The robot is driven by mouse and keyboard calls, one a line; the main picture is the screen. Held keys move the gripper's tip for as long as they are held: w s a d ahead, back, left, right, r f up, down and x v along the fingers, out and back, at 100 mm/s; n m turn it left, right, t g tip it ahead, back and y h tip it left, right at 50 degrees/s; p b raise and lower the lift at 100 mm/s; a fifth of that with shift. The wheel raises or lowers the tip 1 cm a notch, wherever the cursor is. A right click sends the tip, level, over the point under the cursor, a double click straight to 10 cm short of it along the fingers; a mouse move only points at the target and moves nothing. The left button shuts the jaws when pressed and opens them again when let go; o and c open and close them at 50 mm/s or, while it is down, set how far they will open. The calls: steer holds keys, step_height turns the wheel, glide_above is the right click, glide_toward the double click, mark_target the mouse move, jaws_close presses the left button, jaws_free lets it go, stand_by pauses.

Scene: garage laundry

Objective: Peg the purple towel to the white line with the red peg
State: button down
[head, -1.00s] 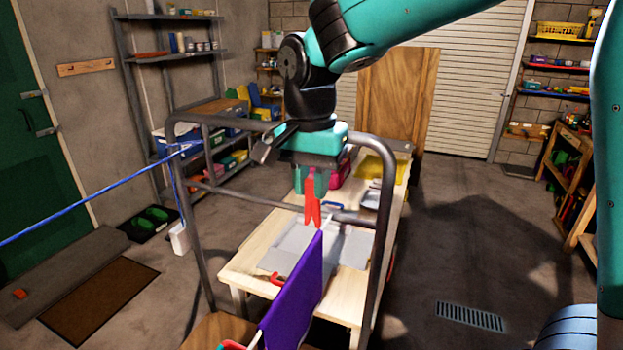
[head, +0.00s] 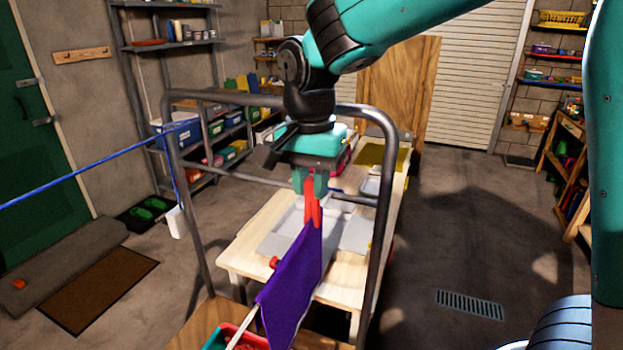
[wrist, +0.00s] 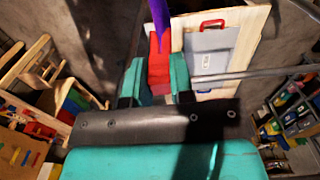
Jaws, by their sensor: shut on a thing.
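My gripper (head: 311,184) is shut on the red peg (head: 312,208), which points downward with its two legs below the fingers. In the wrist view the peg (wrist: 158,65) is between the teal fingers. The purple towel (head: 290,282) hangs over the white line (head: 239,328), which shows at the towel's lower left. The peg's legs meet the towel's upper right corner; I cannot tell whether they straddle the towel and line or only overlap them in view. A strip of the towel (wrist: 159,22) shows beyond the peg in the wrist view.
A grey tubular frame (head: 380,215) arches around the work area. A wooden table (head: 240,258) with grey trays stands behind the towel. A blue line (head: 90,167) runs off to the left. Part of a container with a red rim (head: 255,338) shows below.

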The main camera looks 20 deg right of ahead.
steer(key=shift+f+b, duration=1)
steer(key=shift+f, duration=0.75)
steer(key=c, duration=0.9)
jaws_free()
steer(key=shift+r, duration=0.1)
step_height(320, 180, up, 17)
steer(key=n+y+b, duration=0.1)
steer(key=n+b, duration=0.6)
steer(key=n, duration=0.2)
glide_toward(311, 200)
steer(key=s+f, duration=0.7)
steer(key=f, duration=0.2)
steer(key=s+a+f+n+y+b, duration=0.3)
steer(key=s+f+n, duration=0.4)
steer(key=s+f, duration=0.5)
steer(key=shift+a+f+b, duration=0.25)
steer(key=shift+a+b, duration=0.4)
steer(key=shift+b, duration=0.1)
